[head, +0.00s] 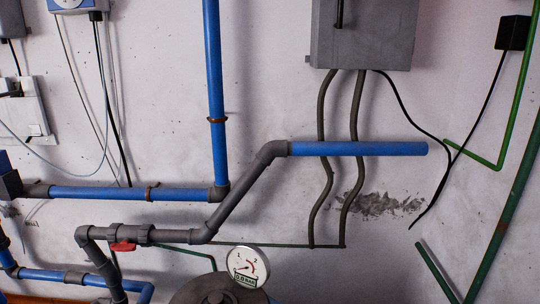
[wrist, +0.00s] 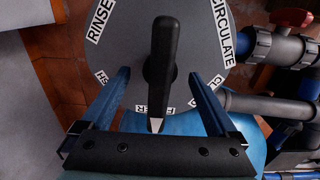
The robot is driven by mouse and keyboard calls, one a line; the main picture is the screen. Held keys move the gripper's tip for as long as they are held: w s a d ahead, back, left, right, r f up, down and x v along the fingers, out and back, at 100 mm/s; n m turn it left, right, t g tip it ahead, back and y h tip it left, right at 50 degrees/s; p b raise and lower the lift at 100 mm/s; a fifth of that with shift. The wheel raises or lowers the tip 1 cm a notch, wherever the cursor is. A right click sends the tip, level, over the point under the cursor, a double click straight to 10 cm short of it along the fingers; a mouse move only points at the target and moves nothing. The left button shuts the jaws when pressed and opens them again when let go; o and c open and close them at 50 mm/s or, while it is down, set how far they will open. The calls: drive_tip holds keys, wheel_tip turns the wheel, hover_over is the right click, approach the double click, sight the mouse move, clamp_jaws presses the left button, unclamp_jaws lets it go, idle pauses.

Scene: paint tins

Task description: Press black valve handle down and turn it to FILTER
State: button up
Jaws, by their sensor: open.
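The black valve handle (wrist: 164,60) lies across a round grey valve plate (wrist: 205,50) in the wrist view. Its pale pointed tip is at the bottom, over a partly covered label (wrist: 143,109) reading F and ER. RINSE (wrist: 101,20) and CIRCULATE (wrist: 222,28) labels are at upper left and upper right; two side labels are partly hidden by my fingers. My gripper (wrist: 158,74) is open, one blue finger on each side of the handle, with visible gaps. I cannot tell how high the handle sits. In the head view, a dark round top (head: 213,290) shows at the bottom edge; my gripper is not there.
A pressure gauge (head: 247,265) stands beside the round top. Grey pipes with a red lever (head: 122,247) run to its left; a red knob (wrist: 292,17) and pipes are close on the right in the wrist view. Blue pipes (head: 215,90) and a grey box (head: 365,35) are on the wall.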

drive_tip(key=shift+r+p, duration=3.15)
drive_tip(key=shift+r, duration=0.05)
drive_tip(key=shift+f, duration=0.1)
